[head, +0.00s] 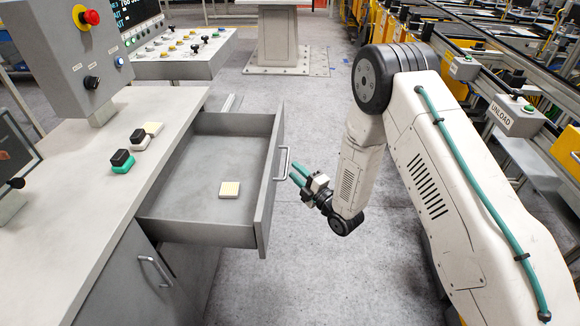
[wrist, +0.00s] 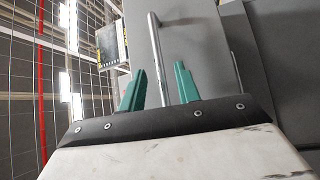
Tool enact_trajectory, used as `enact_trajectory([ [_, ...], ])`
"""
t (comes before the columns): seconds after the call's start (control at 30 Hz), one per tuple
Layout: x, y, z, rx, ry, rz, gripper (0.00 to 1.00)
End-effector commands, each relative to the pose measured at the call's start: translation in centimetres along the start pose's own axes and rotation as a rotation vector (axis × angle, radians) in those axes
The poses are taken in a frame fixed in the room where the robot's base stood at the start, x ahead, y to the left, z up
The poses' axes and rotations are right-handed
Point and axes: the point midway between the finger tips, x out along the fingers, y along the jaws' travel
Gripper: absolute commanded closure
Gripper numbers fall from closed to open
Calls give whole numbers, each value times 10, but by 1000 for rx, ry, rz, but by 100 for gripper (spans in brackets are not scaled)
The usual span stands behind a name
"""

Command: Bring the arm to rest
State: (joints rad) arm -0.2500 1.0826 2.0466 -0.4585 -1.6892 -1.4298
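My arm (head: 425,150) reaches down from the right in the head view, bent at the elbow. My gripper (head: 295,174) is at the front of the pulled-out grey drawer, just right of its metal handle (head: 283,163). In the wrist view my gripper (wrist: 162,85) has its two teal fingers apart, with the handle bar (wrist: 158,60) showing between them. I cannot tell whether the fingertips reach around the bar or stop short of it. Nothing is held. The drawer (head: 185,228) stands open, with a cream block (head: 229,189) lying inside.
The grey counter (head: 85,205) on the left carries small black-topped blocks (head: 122,160) and a control box (head: 75,55) with a red button. A cabinet door handle (head: 155,270) is below. Conveyors (head: 500,85) run along the right. Floor (head: 310,270) below my gripper is clear.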

Motion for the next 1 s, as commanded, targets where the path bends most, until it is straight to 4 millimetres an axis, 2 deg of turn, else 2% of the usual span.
enact_trajectory([
  [0.1,-16,-1,0,1,0,-2,67],
  [0.23,-25,0,0,0,1,0,67],
  [0.77,-25,0,-1,17,2,-1,67],
  [0.87,-26,-17,2,89,-15,-82,67],
  [0.97,-37,-55,8,203,-79,-262,67],
  [1.0,-46,-73,11,260,-123,-354,67],
])
